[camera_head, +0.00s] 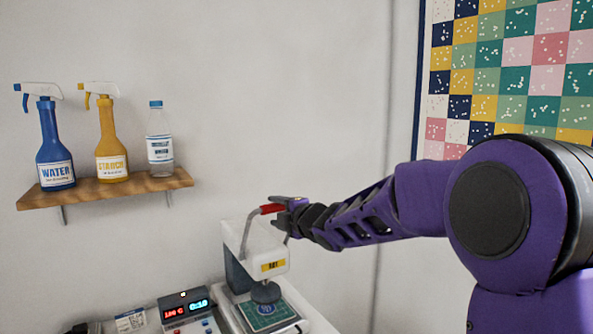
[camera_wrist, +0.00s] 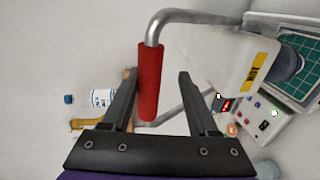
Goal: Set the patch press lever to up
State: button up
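The patch press (camera_head: 255,245) is a white machine with a yellow HOT label. Its lever is a bent metal bar with a red grip (camera_head: 271,209), which sits at about the height of the press top. The grey round pad (camera_head: 265,291) is over the green gridded plate (camera_head: 291,325); I cannot tell whether they touch. My gripper (camera_head: 284,204) is at the red grip. In the wrist view the gripper (camera_wrist: 157,72) is open, with the red grip (camera_wrist: 149,85) between its fingers, close to the left finger and with a gap to the right one.
A control box (camera_head: 187,308) with lit displays stands left of the press. A wooden shelf (camera_head: 105,192) on the wall holds a blue spray bottle (camera_head: 53,140), a yellow one (camera_head: 110,140) and a clear bottle (camera_head: 159,145). A quilt (camera_head: 515,70) hangs at right.

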jog(key=s+d+r, duration=0.3)
jog(key=s+r, duration=0.1)
jog(key=r, duration=0.3)
jog(key=s+d+r, duration=0.3)
jog(key=s+r, duration=0.2)
jog(key=r, duration=0.2)
jog(key=shift+s+r+p, duration=0.25)
jog(key=shift+s+p, duration=0.05)
jog(key=shift+p, duration=0.15)
dwell(1.0)
jog(key=shift+d, duration=0.1)
jog(key=shift+s, duration=0.15)
dwell(0.4)
